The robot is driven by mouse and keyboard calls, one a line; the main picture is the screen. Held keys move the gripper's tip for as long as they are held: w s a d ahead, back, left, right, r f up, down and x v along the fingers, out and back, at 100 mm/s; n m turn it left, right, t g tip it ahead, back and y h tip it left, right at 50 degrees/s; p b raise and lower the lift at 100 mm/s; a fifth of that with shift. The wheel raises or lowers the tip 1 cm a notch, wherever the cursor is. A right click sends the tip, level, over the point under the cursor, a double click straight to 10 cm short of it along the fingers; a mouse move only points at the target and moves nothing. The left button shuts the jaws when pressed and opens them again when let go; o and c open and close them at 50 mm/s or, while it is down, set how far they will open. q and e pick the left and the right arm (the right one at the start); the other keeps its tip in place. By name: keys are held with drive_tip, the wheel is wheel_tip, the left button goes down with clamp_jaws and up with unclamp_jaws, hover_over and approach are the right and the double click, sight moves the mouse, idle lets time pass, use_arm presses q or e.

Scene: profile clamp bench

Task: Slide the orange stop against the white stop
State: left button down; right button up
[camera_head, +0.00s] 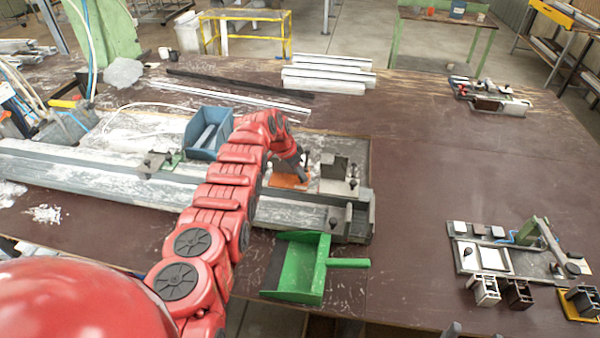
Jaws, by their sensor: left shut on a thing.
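The orange stop (288,182) lies flat on the grey profile bed near its right end. My left gripper (302,178) reaches down over it and is shut at its right part; the gripper hides some of the stop and the exact grip. The white stop (333,187) is just to the right, a pale plate with a dark block (336,168) on it. A narrow gap seems to lie between the two plates, partly hidden by the gripper. Two small grey tips show at the bottom edge; I cannot tell whether they are my right gripper.
A green dustpan (297,275) lies in front of the bed, its handle pointing right. A blue bin (208,133) stands behind it. Black knobs and a grey end block (358,225) border the stops. A fixture (510,262) stands at right; the brown table between is clear.

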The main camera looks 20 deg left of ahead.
use_arm(q)
drive_tip(key=d, duration=0.3)
drive_tip(key=shift+w+d, duration=0.1)
drive_tip(key=shift+w, duration=0.25)
drive_tip(key=shift+d, duration=0.15)
drive_tip(key=c, duration=0.9)
unclamp_jaws()
drive_tip(key=shift+r+b, duration=0.1)
drive_tip(key=shift+b, duration=0.25)
